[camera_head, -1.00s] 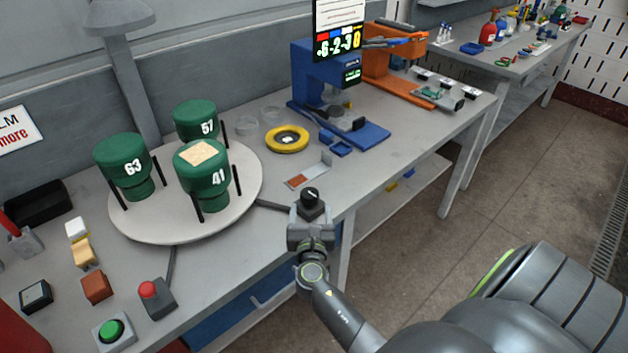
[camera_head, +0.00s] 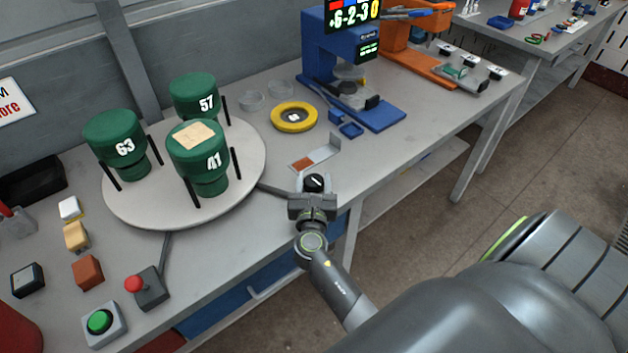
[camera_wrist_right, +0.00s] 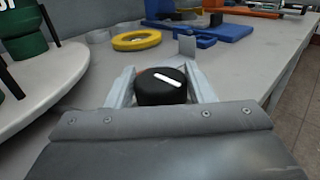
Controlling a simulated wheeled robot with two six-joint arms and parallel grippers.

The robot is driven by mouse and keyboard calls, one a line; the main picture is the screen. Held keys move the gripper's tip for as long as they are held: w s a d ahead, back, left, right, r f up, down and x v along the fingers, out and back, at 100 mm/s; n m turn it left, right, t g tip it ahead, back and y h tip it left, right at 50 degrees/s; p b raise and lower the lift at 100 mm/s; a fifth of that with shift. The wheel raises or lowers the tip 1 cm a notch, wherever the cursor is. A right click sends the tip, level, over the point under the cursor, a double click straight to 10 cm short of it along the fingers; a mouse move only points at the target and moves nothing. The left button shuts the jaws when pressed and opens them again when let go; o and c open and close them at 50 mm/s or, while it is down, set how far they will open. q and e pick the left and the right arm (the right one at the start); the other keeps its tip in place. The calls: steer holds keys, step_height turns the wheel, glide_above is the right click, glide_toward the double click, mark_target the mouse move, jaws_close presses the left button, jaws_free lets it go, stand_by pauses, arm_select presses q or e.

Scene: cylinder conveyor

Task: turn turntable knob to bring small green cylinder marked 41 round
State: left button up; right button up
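The green cylinder marked 41 (camera_head: 197,158), with a tan patch on its top, stands upright on the front right of the round pale turntable (camera_head: 150,214). The black knob (camera_head: 314,183), with a white line on top, sits near the table's front edge, right of the turntable. My right gripper (camera_head: 313,191) is at the knob. In the right wrist view the knob (camera_wrist_right: 162,90) lies between the two fingers, which look open around it; firm contact cannot be made out. My left gripper is not in view.
Green cylinders marked 63 (camera_head: 117,143) and 57 (camera_head: 195,97) share the turntable, with black posts beside them. A yellow ring (camera_head: 294,117) and blue machine (camera_head: 345,75) stand behind the knob. Red (camera_head: 135,284) and green (camera_head: 100,321) buttons are at the front left.

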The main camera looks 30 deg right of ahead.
steer(key=c, duration=0.5)
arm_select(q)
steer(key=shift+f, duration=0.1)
arm_select(e)
steer(key=shift+m+g+h, duration=0.5)
steer(key=shift+h, duration=0.1)
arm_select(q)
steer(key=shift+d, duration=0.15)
arm_select(e)
steer(key=o, duration=1)
steer(key=shift+c, duration=0.2)
